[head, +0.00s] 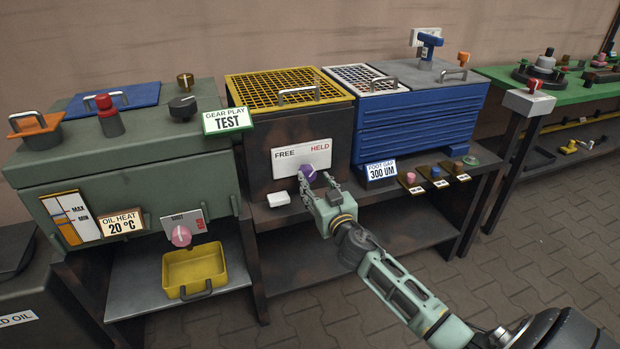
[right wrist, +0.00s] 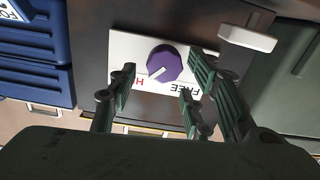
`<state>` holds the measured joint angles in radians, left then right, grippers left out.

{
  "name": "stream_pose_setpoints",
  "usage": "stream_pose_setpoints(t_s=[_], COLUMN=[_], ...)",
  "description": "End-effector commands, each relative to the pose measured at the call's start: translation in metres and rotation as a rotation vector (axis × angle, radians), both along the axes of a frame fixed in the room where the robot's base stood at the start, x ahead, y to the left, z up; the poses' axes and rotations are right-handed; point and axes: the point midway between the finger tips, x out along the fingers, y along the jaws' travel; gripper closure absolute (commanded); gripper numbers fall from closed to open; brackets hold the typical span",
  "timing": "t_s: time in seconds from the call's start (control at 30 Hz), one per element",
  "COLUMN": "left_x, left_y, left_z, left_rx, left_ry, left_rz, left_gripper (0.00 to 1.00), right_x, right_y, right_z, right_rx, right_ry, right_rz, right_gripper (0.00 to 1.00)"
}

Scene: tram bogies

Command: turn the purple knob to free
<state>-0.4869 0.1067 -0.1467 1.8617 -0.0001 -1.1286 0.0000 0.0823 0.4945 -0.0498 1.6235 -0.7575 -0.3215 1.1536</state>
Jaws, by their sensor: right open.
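The purple knob (head: 307,173) sits on a white plate (head: 290,158) marked FREE on the left and HELD in red on the right, on the front of a dark cabinet. In the right wrist view the picture is upside down; the knob (right wrist: 165,63) shows a white pointer slanting toward the HELD side. My right gripper (head: 318,184) is open in front of the plate, close to the knob. In the wrist view its fingers (right wrist: 160,82) stand on either side, with the knob showing between and beyond them. Contact cannot be told. My left gripper is not in view.
A FOOT GAP sign (head: 381,170) and several small coloured knobs stand to the right.

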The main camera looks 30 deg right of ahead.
Motion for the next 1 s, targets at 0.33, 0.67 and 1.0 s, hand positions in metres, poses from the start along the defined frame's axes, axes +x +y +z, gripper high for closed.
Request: stream_pose_setpoints(t_s=[0.33,0.67,1.0], left_x=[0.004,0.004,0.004], left_y=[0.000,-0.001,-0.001], left_z=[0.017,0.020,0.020], left_rx=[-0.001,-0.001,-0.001], left_ry=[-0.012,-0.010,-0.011], left_rz=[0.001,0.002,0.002], left_gripper=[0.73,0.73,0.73], right_x=[0.043,0.050,0.049], right_y=[-0.010,-0.012,-0.012], right_z=[-0.001,-0.001,-0.001], right_rx=[-0.001,0.000,0.001], right_ry=[0.000,0.002,0.003], right_rz=[0.001,0.001,0.000], right_gripper=[0.55,0.55,0.78])
